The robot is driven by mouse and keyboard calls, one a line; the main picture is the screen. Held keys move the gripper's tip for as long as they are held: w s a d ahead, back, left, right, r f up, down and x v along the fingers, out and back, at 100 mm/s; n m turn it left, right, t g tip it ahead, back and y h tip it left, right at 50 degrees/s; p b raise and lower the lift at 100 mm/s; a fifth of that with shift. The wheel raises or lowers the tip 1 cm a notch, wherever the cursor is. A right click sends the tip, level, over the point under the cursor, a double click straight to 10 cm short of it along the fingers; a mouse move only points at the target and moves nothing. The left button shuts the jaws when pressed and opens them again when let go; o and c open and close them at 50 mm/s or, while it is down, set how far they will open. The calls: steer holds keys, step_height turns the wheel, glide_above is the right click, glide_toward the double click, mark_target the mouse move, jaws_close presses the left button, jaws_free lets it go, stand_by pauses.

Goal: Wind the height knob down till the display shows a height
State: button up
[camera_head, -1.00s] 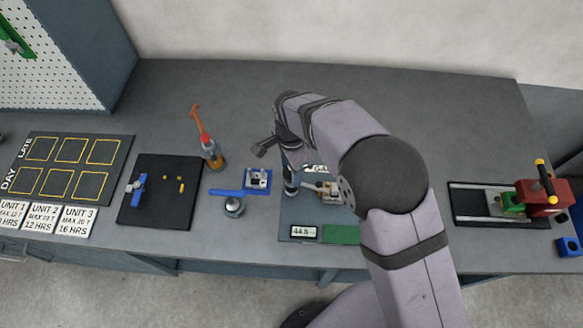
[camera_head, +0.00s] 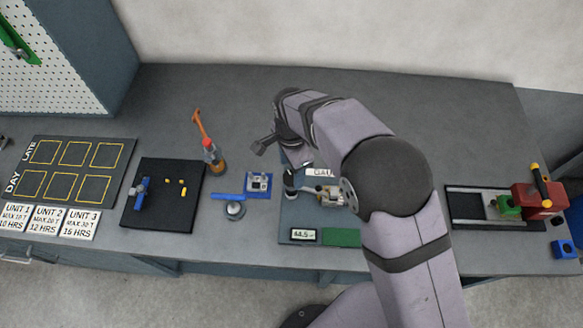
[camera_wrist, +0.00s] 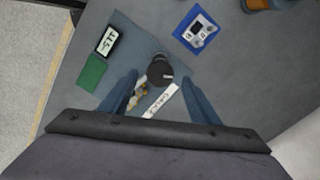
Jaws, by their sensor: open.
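The height knob is a dark round cap with a pale mark; it shows in the wrist view (camera_wrist: 160,70) and in the head view (camera_head: 290,180), on the blue-grey gauge plate (camera_head: 289,218). The small display (camera_head: 303,235) at the plate's front left has dark digits, seemingly about 44.5; it also shows in the wrist view (camera_wrist: 107,42), with its digits too small to read surely. My gripper (camera_wrist: 158,80) is open and empty above the plate. Its two blue fingers lie either side of the knob in the picture, apart from it. My forearm hides the plate's right part.
A green block (camera_head: 341,237) lies beside the display. A blue tray (camera_head: 258,185) and a blue-handled tool (camera_head: 234,208) lie left of the plate. An orange-topped bottle (camera_head: 213,157) stands behind them. A red fixture (camera_head: 537,197) stands far right. The back of the bench is clear.

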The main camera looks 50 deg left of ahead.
steer(key=shift+r+p, duration=1.15)
steer(key=shift+r, duration=0.8)
